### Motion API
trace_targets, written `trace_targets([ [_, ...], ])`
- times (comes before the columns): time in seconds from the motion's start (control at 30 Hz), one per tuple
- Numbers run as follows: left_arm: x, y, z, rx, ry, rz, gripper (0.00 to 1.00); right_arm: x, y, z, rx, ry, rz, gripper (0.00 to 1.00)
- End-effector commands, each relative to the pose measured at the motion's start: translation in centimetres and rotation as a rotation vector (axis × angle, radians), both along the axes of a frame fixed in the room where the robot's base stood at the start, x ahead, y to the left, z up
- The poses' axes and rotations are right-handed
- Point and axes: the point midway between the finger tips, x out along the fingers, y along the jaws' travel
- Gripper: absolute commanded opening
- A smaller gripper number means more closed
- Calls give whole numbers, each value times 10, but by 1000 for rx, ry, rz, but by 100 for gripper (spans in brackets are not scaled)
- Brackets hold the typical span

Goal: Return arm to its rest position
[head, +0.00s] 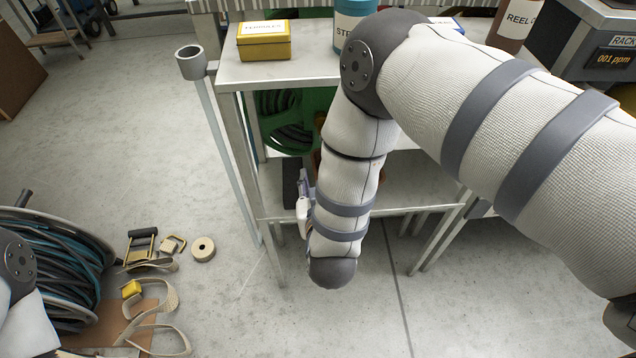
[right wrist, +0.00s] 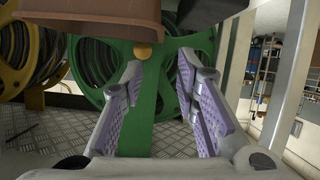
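My right arm (head: 350,190) reaches over the shelf unit and bends down in front of it. Its gripper (head: 304,205) is mostly hidden behind the forearm in the head view. In the right wrist view the right gripper (right wrist: 160,100) is open, with its lilac-padded fingers wide apart and nothing held between them. A green hose reel (right wrist: 144,85) stands beyond the fingers; it also shows on the shelf in the head view (head: 280,137). My left arm shows only as a joint at the lower left of the head view; its gripper is out of view.
The metal shelf unit (head: 285,73) carries a yellow box (head: 264,46) and a teal container (head: 352,20). A grey post (head: 222,130) stands at its left. A large reel (head: 55,265), straps (head: 165,310) and a tape roll (head: 203,249) lie on the floor. Floor between is clear.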

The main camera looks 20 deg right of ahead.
Motion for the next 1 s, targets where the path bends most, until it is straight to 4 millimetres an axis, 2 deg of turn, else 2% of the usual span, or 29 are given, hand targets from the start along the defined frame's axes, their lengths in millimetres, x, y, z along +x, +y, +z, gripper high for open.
trace_targets([
  [0.17,0,0,0,0,0,0,63,-15,4,7,0,0,0,28],
  [0.63,0,0,0,0,0,0,63,-16,4,7,0,0,0,28],
  [0.7,3,0,4,1,-8,1,63,-24,1,3,6,37,11,28],
  [0.77,9,0,12,0,-28,1,63,-46,-4,-9,26,137,37,28],
  [0.83,20,0,26,0,-64,2,63,-93,-16,-27,64,327,77,28],
  [0.87,26,0,33,0,-83,4,63,-119,-21,-33,84,423,91,28],
  [0.9,34,0,42,-1,-108,4,63,-157,-29,-39,112,552,104,28],
  [0.97,45,0,54,0,-144,5,63,-215,-40,-42,150,738,112,28],
  [1.0,51,-1,61,-1,-167,6,63,-252,-46,-40,172,851,112,28],
])
